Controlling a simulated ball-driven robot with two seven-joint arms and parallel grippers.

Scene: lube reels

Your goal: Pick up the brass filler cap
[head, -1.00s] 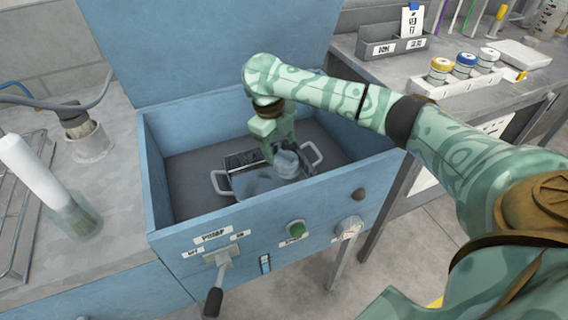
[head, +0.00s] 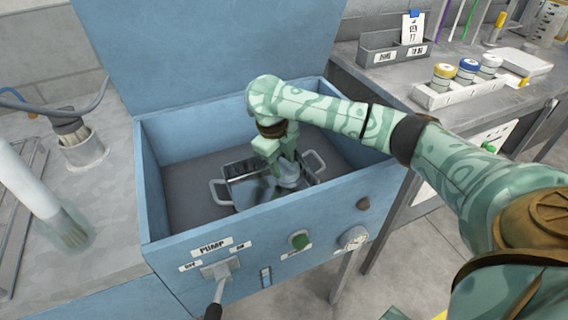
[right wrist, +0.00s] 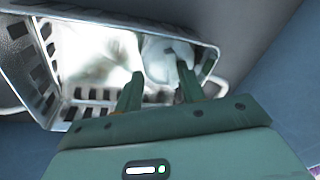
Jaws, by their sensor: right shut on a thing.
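My right gripper (head: 280,163) reaches down into a metal basket (head: 238,170) inside the blue tank. In the right wrist view my right gripper (right wrist: 160,78) has its two fingers around a pale, rounded object (right wrist: 163,57). It is shut on this object, which also shows in the head view (head: 289,174). Its colour reads as whitish grey, so I cannot tell whether it is the brass filler cap. The basket's slotted wall (right wrist: 27,65) surrounds it, and a bright whitish patch fills the basket floor beside it. My left gripper is not in view.
The blue tank's front wall (head: 290,215) carries a pump lever (head: 220,270), a green button (head: 299,240) and a dial (head: 354,238). Its raised lid (head: 200,50) stands behind. A white rack (head: 455,93) with lidded jars is on the right bench. A brush (head: 45,190) stands at left.

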